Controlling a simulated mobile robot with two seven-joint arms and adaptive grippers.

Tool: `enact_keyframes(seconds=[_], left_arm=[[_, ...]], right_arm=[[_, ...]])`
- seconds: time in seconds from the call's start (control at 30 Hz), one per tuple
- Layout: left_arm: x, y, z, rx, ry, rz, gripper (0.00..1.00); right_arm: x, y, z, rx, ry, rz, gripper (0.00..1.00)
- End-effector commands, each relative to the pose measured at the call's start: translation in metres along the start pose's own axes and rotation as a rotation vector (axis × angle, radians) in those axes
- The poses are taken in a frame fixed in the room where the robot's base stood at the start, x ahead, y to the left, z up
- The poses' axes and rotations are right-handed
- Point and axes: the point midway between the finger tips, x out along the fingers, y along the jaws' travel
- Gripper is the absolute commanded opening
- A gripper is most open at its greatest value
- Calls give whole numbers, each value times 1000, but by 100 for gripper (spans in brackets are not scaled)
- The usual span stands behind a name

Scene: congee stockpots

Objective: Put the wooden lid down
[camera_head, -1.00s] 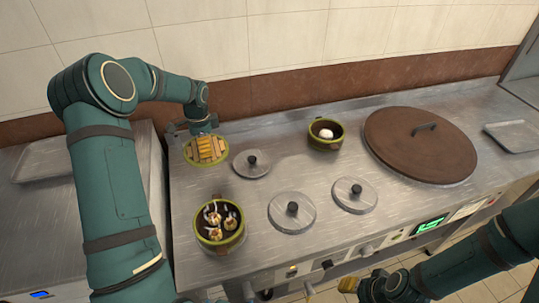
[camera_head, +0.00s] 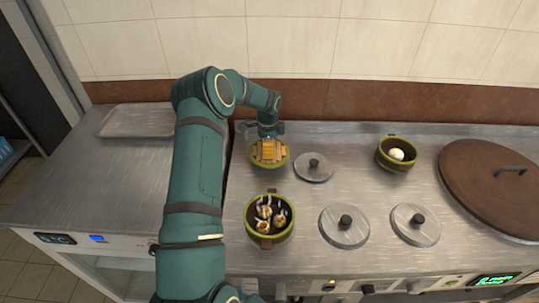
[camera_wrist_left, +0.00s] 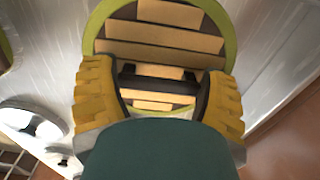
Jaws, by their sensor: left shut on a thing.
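In the left wrist view, my left gripper's yellow fingers (camera_wrist_left: 160,92) are closed around the lid's dark handle (camera_wrist_left: 158,78). My right gripper is out of view.
An open green pot with food (camera_head: 269,220) stands in front of the lid. Steel lids (camera_head: 313,168) sit beside and in front. A pot with a white ball (camera_head: 396,153) and a large brown lid (camera_head: 495,190) are right. A tray (camera_head: 138,120) lies on the left counter.

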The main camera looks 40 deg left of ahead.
Motion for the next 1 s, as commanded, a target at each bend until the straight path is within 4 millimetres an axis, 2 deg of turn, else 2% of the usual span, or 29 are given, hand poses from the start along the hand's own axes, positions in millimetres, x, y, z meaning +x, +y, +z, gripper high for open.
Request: enact_keyframes(seconds=[0.23, 0.67, 0.7, 0.73, 1.0], left_arm=[[32, 0, 1, -1, 0, 1, 40], [37, 0, 1, 0, 0, 0, 40], [36, 0, 1, 0, 0, 0, 93], [36, 0, 1, 0, 0, 0, 100], [35, 0, 1, 0, 0, 0, 100]], right_arm=[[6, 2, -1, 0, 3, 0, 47], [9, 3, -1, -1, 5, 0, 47], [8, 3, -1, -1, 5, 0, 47], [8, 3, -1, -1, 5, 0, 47], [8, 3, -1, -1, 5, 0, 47]])
